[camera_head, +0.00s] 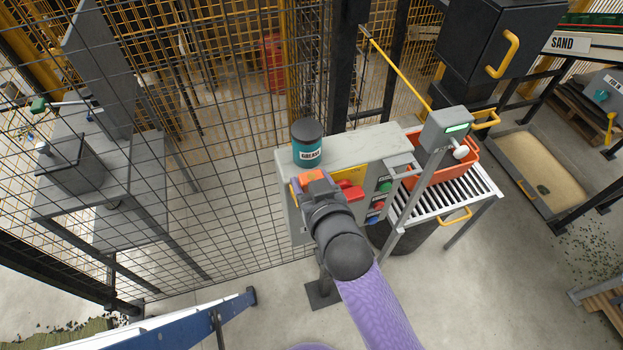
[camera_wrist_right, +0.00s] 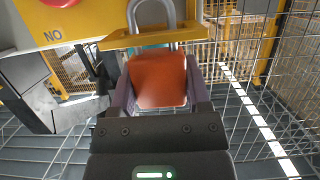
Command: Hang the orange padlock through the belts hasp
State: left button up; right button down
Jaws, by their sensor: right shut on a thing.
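My right gripper (camera_head: 314,185) is shut on the orange padlock (camera_head: 312,176) in front of the grey control box (camera_head: 288,208). In the right wrist view the padlock's orange body (camera_wrist_right: 158,78) sits between the two purple-grey fingers. Its grey shackle (camera_wrist_right: 170,14) points up and overlaps a yellow bar (camera_wrist_right: 215,31). A yellow plate (camera_head: 350,174) with a red handle (camera_head: 351,192) shows on the box. The belts hasp cannot be clearly told. My left gripper is not in view.
A teal grease tin (camera_head: 308,150) with a dark lid stands on the box top. An orange crate (camera_head: 458,166) rests on a roller table (camera_head: 478,188) to the right. Wire mesh fencing (camera_head: 215,160) stands close on the left. A blue-and-white beam (camera_head: 180,320) crosses the lower left.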

jog(key=shift+f+b, duration=0.35)
jog(key=shift+f, duration=0.1)
grip_release()
jog(key=p+v, duration=0.6)
jog(key=v, duration=0.4)
